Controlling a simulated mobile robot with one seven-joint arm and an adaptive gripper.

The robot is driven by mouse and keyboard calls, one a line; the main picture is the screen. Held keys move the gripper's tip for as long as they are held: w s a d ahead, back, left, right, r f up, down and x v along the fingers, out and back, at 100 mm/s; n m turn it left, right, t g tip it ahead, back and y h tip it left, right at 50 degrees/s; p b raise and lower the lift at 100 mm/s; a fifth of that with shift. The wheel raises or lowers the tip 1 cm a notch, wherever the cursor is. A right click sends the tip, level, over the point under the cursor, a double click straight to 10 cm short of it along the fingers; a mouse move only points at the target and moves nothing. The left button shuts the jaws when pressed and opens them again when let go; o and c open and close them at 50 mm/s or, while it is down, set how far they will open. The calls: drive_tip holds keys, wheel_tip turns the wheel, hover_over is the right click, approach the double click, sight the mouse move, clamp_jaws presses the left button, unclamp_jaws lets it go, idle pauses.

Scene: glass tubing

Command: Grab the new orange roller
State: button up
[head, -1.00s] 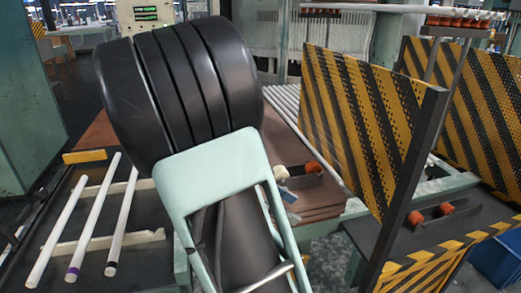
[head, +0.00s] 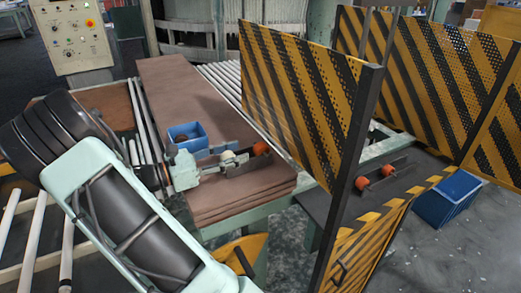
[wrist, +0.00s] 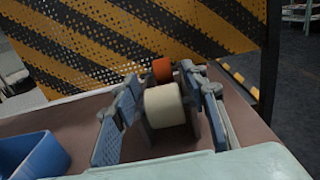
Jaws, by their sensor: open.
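An orange roller (head: 260,148) sits at the right end of a dark bracket on the brown stacked sheets. A cream-white roller (head: 228,157) is beside it on the same bracket. My gripper (head: 208,166) is at the left end of this bracket, its fingers spread. In the wrist view the fingers of my gripper (wrist: 164,86) are open on either side of the white roller (wrist: 163,105). The orange roller (wrist: 162,70) is just beyond it, near the fingertips. Whether a finger touches either roller I cannot tell.
A blue bin (head: 187,138) stands left of the bracket. A yellow-black guard panel (head: 310,100) rises close behind it. Two more orange rollers (head: 389,170) sit on another bracket to the right. A larger blue crate (head: 447,198) is on the floor.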

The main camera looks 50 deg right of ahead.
sight(259, 146)
drive_tip(key=p+x, duration=0.1)
drive_tip(key=x, duration=0.6)
drive_tip(key=shift+s+a, duration=0.1)
drive_tip(key=shift+r, duration=0.1)
clamp_jaws()
drive_tip(key=shift+r, duration=0.1)
